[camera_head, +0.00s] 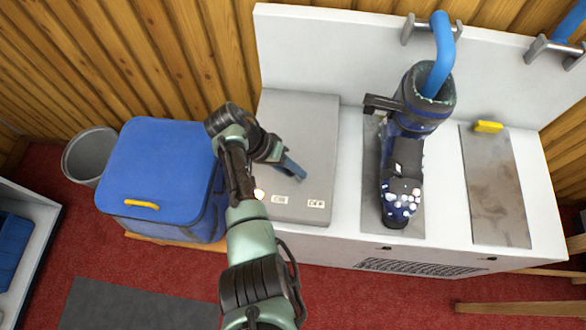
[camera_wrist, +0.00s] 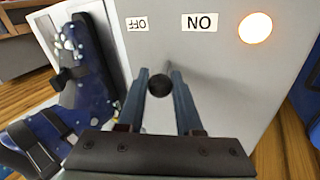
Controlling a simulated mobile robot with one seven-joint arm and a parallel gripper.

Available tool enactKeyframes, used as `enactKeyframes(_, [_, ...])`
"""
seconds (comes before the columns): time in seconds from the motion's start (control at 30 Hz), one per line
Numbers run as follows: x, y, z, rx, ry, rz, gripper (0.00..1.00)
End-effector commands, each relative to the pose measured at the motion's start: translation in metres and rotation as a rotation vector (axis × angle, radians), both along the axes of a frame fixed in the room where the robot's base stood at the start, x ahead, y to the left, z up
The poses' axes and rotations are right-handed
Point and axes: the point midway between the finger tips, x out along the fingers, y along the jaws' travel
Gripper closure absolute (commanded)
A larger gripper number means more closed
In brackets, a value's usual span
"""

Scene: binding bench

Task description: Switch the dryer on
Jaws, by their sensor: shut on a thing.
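The dryer (camera_head: 349,245) is a long white cabinet with a tall back. Its left grey panel (camera_head: 298,115) bears an ON label (camera_head: 279,199) and an OFF label (camera_head: 316,204). A round lamp (camera_head: 259,195) beside the ON label glows orange; it also shows lit in the wrist view (camera_wrist: 255,27). My gripper (camera_head: 298,175) is over this panel, its blue fingers shut on a black round knob (camera_wrist: 159,87). The knob's lower part is hidden. In the wrist view the labels appear upside down, with the knob below and between them.
A blue ski boot (camera_head: 402,160) stands on the dryer's middle plate, under a blue pipe (camera_head: 441,50). The right plate (camera_head: 495,190) is empty, with a yellow piece (camera_head: 488,127) at its back. A blue box (camera_head: 160,165) and grey bin (camera_head: 88,155) stand left.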

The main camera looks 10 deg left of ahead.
Motion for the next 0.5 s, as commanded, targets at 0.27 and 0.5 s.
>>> enactKeyframes(0.27, [0.0019, 0.0007, 0.0017, 0.001, -0.004, 0.003, 0.62])
enactKeyframes(0.5, [0.0009, 0.0003, 0.0008, 0.002, -0.002, 0.001, 0.36])
